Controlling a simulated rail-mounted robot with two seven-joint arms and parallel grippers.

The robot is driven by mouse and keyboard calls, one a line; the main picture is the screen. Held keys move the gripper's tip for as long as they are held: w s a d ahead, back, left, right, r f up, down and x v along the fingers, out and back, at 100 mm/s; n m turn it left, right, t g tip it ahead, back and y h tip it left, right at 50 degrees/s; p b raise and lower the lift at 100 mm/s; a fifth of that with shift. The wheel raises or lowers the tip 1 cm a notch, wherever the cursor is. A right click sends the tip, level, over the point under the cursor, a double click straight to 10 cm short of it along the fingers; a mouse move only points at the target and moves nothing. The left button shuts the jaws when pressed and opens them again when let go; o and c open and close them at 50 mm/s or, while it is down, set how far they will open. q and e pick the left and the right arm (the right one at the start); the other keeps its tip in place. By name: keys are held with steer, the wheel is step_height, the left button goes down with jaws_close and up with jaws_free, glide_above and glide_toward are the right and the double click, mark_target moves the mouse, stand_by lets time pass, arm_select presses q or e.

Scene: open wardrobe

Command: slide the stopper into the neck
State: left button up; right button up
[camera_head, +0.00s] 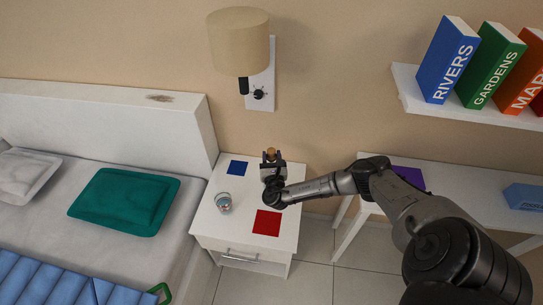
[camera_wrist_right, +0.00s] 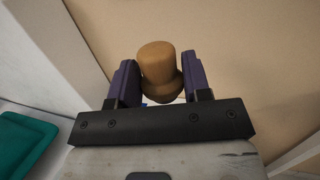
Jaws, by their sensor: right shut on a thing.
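My right gripper (camera_head: 271,160) is above the back right part of the white nightstand (camera_head: 217,243). It is shut on a tan, cork-like stopper (camera_head: 270,151). In the right wrist view the stopper (camera_wrist_right: 159,62) stands up between the two purple fingers, its wide round top beyond the fingertips. A small clear and grey vessel (camera_head: 223,203) is on the nightstand, to the left of the gripper and apart from it. Its neck is too small to make out. My left gripper is not in view.
A wall lamp (camera_head: 239,40) hangs above. The bed with a green pillow (camera_head: 125,201) is left. A desk (camera_head: 461,191) and a bookshelf (camera_head: 470,113) are right.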

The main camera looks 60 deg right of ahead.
steer(key=shift+f+b, duration=1.65)
steer(key=shift+f, duration=1)
steer(key=shift+p, duration=0.4)
stand_by(0.4)
